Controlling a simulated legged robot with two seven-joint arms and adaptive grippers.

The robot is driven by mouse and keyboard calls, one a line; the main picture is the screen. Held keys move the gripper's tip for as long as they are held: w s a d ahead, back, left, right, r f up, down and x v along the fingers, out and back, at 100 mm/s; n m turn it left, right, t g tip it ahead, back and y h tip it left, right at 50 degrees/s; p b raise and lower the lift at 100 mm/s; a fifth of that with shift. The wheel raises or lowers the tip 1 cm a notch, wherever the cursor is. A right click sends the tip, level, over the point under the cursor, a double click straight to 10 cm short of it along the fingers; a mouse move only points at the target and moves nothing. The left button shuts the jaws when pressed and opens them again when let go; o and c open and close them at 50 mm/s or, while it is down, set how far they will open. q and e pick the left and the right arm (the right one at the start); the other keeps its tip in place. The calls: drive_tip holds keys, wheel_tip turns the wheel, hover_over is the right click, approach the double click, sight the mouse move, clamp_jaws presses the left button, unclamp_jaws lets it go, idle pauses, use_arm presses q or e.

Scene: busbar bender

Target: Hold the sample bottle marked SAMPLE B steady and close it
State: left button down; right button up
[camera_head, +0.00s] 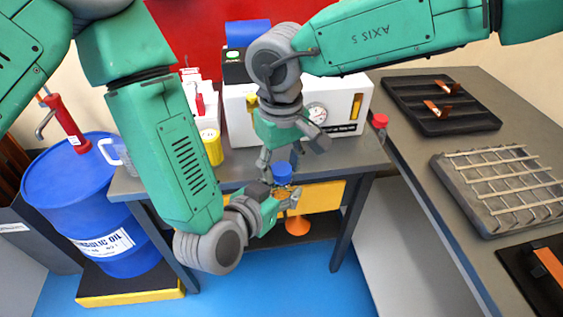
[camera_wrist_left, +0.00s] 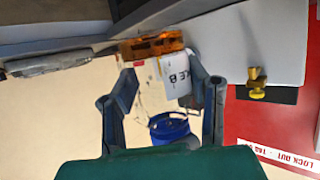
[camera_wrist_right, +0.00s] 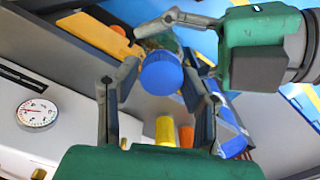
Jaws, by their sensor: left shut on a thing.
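The sample bottle (camera_wrist_left: 155,85) is between the fingers of my left gripper (camera_wrist_left: 165,92), which is shut on it. Its label shows "E B", the rest is hidden, and amber shows at its base. A blue cap (camera_head: 283,173) is at the bottle's top; it also shows in the left wrist view (camera_wrist_left: 172,127) and right wrist view (camera_wrist_right: 160,73). I cannot tell whether it is seated. My right gripper (camera_head: 275,160) points down from above. In the right wrist view its fingers (camera_wrist_right: 158,75) are apart on either side of the cap, with no clear grip.
An orange funnel (camera_head: 297,226) is below. A blue drum (camera_head: 75,190) stands left; a side table with black trays (camera_head: 440,103) is right.

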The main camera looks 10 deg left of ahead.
clamp_jaws()
